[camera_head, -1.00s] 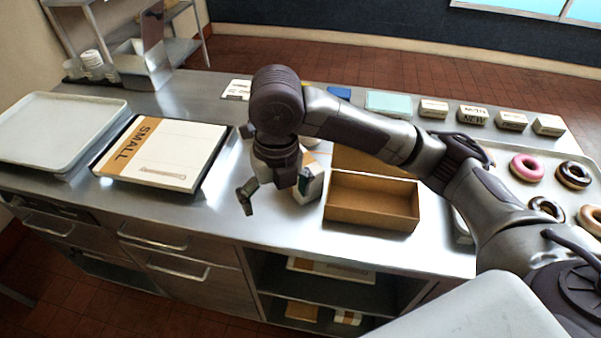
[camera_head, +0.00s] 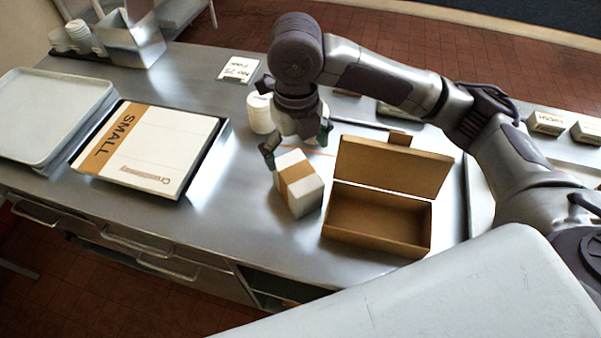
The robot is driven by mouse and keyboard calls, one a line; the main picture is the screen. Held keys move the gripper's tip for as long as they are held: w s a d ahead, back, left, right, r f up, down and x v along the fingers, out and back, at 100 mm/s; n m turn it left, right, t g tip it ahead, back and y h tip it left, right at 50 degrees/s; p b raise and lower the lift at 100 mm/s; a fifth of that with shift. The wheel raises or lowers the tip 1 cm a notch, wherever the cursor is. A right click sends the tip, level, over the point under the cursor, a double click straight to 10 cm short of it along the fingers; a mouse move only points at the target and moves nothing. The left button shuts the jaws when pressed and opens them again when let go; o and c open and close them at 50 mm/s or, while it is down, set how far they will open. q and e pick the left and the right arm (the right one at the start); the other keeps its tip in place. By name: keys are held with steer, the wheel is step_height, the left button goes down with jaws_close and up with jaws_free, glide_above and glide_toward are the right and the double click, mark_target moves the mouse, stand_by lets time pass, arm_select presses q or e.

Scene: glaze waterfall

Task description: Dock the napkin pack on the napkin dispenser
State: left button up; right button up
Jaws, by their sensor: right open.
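The napkin pack appears to be the small white block with a tan band (camera_head: 309,186), lying on the steel counter just left of the open brown box. My right gripper (camera_head: 297,146) is open at the far side of the pack, pointing down. One finger is at the pack's far left corner and the other is behind it; I cannot tell whether they touch it. The napkin dispenser is not certain; the metal holder with a tall panel (camera_head: 128,45) at the back left may be it. My left gripper is not in view.
The open brown box (camera_head: 378,217) stands right of the pack. A white cylinder (camera_head: 259,115) is behind the gripper. A box marked SMALL (camera_head: 150,150) and grey trays (camera_head: 48,115) lie left. A small sign (camera_head: 238,68) lies behind. Counter left of the pack is clear.

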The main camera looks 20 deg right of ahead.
mark_target(298, 176)
steer(key=f, duration=0.5)
steer(key=shift+s+a+f+p, duration=0.15)
steer(key=shift+s+f+p, duration=0.15)
steer(key=shift+f+p, duration=0.05)
steer(key=shift+w+f, duration=0.1)
steer(key=shift+f, duration=0.2)
steer(key=shift+d+f, duration=0.2)
steer(key=shift+f, duration=0.05)
steer(key=f+p, duration=0.1)
steer(key=f, duration=0.2)
steer(key=shift+d+f+p, duration=0.2)
steer(key=shift+f+p, duration=0.05)
steer(key=shift+p, duration=0.1)
steer(key=shift+f, duration=0.65)
steer(key=c, duration=0.4)
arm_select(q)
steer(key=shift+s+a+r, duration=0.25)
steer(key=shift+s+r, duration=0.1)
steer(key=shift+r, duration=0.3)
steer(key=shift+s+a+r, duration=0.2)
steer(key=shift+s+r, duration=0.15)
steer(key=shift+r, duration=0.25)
arm_select(e)
steer(key=shift+r, duration=0.15)
steer(key=c, duration=1)
